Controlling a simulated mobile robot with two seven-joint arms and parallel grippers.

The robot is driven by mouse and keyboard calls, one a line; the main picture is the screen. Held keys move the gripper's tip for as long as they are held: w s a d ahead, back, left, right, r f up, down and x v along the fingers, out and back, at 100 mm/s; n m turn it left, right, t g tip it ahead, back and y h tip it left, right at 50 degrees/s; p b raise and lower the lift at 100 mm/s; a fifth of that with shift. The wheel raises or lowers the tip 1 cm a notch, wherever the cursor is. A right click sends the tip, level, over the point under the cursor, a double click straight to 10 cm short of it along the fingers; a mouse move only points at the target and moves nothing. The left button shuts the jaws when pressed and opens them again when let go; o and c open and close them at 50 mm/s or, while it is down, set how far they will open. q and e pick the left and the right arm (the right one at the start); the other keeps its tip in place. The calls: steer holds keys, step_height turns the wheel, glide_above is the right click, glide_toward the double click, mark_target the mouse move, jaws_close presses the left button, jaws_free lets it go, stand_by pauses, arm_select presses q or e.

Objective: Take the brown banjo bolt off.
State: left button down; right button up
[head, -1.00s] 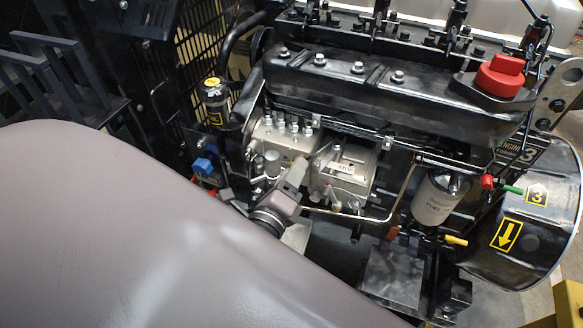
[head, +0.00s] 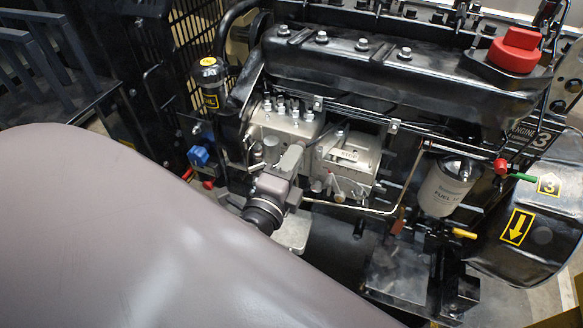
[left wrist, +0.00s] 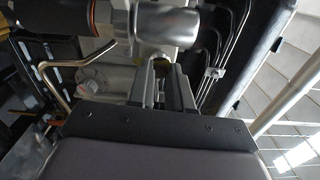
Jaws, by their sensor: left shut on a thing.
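My left gripper (head: 292,158) reaches in from the lower left to the front of the silver injection pump (head: 285,125). In the left wrist view its two fingers (left wrist: 164,75) are close together, shut on a small yellowish-brown thing (left wrist: 161,64), which I take for the brown banjo bolt. Most of it is hidden between the fingertips. In the head view the fingers and wrist cover it. I cannot tell whether it is still seated. My right gripper is not in view.
A metal pipe (head: 350,208) runs from near the gripper toward the white fuel filter (head: 443,190). A silver housing marked STOP (head: 347,155) sits right of the gripper. A blue-capped part (head: 198,157) is at left. Black engine parts crowd closely around.

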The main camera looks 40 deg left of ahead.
arm_select(q)
steer(key=shift+s, duration=0.15)
steer(key=b+v, duration=0.2)
steer(key=v, duration=0.6)
stand_by(0.9)
